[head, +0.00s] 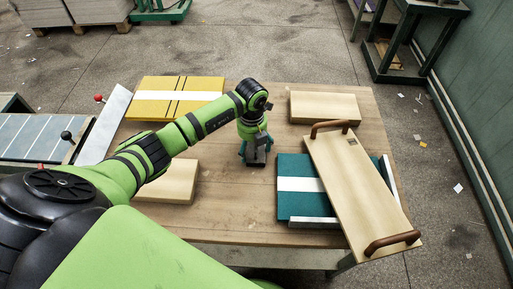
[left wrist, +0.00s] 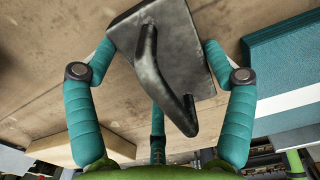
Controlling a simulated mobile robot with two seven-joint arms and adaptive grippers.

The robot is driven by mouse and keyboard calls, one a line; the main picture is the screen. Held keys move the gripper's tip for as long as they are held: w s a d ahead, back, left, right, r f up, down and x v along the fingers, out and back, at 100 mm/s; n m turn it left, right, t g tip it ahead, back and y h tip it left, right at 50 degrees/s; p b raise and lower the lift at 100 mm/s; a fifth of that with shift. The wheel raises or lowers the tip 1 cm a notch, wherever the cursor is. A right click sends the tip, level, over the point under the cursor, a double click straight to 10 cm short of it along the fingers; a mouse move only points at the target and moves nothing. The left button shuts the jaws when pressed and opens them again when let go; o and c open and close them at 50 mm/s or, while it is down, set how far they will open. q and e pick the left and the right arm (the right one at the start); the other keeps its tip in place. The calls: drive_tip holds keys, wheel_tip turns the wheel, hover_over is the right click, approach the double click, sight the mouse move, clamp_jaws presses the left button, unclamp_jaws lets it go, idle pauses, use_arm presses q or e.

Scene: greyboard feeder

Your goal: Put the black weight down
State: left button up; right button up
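The black weight (left wrist: 185,45) is a dark metal block with a bent bar handle. It fills the upper middle of the left wrist view. In the head view the black weight (head: 257,158) is a small dark shape under my left gripper (head: 255,148), at the middle of the wooden table. In the left wrist view the teal fingers of my left gripper (left wrist: 158,62) bend in against both sides of the block, and a third finger shows behind the handle. The gripper looks shut on it. Whether its underside touches the table is hidden. My right gripper is not in view.
A pale board with brown handles (head: 350,190) lies tilted over a teal board with a white stripe (head: 295,200) at right. A yellow stack (head: 150,105) lies at back left. Pale blocks lie at back right (head: 325,106) and left (head: 175,182). Bare tabletop (head: 230,205) lies in front.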

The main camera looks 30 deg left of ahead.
use_arm(q)
drive_tip(key=c, duration=0.5)
drive_tip(key=shift+w+r, duration=0.1)
drive_tip(key=shift+r, duration=0.05)
drive_tip(key=shift+w+r, duration=0.15)
drive_tip(key=shift+r, duration=0.45)
wheel_tip(320, 180, up, 3)
drive_tip(key=shift+f+b, duration=0.1)
drive_tip(key=shift+b, duration=0.6)
drive_tip(key=shift+w+d+r+b, duration=0.55)
drive_tip(key=shift+d+r, duration=0.65)
drive_tip(key=shift+d, duration=0.65)
drive_tip(key=shift+w+d+r+b, duration=0.4)
drive_tip(key=shift+d+r+b, duration=0.55)
drive_tip(key=shift+d, duration=0.95)
drive_tip(key=shift+w+d+r+b, duration=0.35)
drive_tip(key=shift+w+d+r, duration=0.15)
drive_tip(key=shift+d+r, duration=1.15)
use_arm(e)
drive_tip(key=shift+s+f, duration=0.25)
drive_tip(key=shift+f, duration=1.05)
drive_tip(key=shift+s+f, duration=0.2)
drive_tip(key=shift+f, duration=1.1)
